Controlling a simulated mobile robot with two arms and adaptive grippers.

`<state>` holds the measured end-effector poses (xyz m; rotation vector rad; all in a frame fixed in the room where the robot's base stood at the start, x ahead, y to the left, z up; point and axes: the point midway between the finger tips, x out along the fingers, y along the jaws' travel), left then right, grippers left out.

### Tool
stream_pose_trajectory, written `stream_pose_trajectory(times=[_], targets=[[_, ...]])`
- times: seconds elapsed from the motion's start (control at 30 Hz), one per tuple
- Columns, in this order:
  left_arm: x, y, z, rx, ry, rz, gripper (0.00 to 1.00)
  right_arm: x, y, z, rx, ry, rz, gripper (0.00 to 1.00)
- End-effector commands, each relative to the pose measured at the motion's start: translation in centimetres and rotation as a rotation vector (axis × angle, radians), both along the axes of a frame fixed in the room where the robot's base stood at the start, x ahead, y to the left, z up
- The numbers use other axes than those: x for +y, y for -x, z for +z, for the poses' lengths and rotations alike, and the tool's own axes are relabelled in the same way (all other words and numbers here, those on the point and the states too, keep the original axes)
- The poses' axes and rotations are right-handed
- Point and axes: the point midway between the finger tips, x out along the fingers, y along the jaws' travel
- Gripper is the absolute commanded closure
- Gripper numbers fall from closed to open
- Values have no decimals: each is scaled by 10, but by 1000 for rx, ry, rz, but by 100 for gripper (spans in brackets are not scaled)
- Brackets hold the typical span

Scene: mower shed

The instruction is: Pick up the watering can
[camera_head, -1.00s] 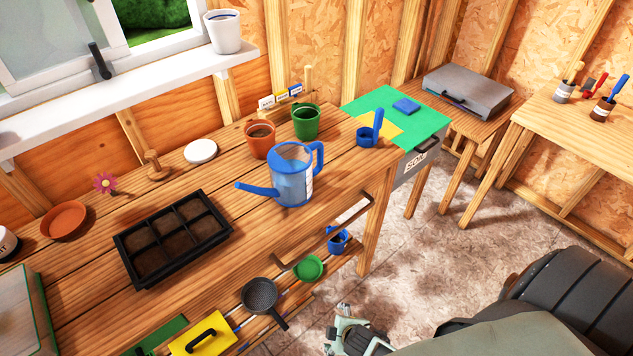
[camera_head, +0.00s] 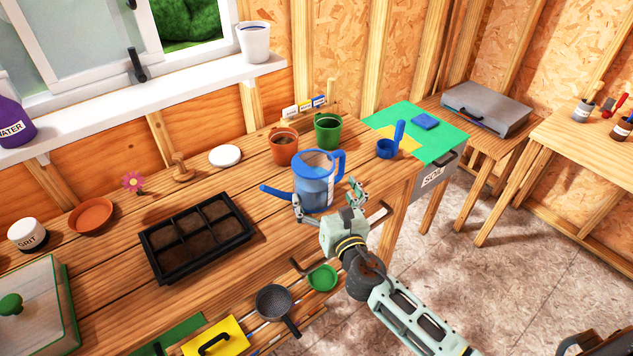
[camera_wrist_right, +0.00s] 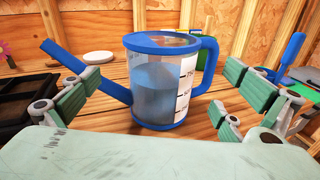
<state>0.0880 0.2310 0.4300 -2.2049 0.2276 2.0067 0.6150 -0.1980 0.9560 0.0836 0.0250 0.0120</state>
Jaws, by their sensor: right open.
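The watering can (camera_head: 315,183) stands upright on the wooden workbench near its front edge. It is clear blue with a blue rim, a spout pointing left and a handle on the right. My right gripper (camera_head: 328,203) is open at the can's near side, with a finger toward each side of it. In the right wrist view the can (camera_wrist_right: 160,88) stands between the two spread fingers, and gaps show on both sides in that picture. The spout passes behind the left finger. I cannot tell whether any finger touches the can. My left gripper is not in view.
A terracotta pot (camera_head: 284,146) and a green pot (camera_head: 328,130) stand behind the can. A blue scoop (camera_head: 387,148) is to the right, and a black seed tray (camera_head: 197,238) to the left.

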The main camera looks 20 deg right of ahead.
Motion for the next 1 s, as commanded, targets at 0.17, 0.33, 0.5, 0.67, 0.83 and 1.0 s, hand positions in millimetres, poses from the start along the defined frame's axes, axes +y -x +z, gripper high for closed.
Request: stream_pose_trajectory(times=[0.17, 0.33, 0.5, 0.67, 0.83, 1.0], targets=[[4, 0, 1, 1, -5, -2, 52, 6, -13, 11, -32, 93, 24, 0], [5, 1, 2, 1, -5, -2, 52, 5, -32, 11, -30, 89, 22, 0], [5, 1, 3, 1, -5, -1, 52, 1, -56, 9, -29, 86, 21, 0], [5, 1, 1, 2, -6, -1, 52, 0, -76, 8, -28, 85, 22, 0], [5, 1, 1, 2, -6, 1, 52, 0, -82, 8, -27, 85, 23, 0], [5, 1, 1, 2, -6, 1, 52, 0, -82, 8, -27, 85, 22, 3]])
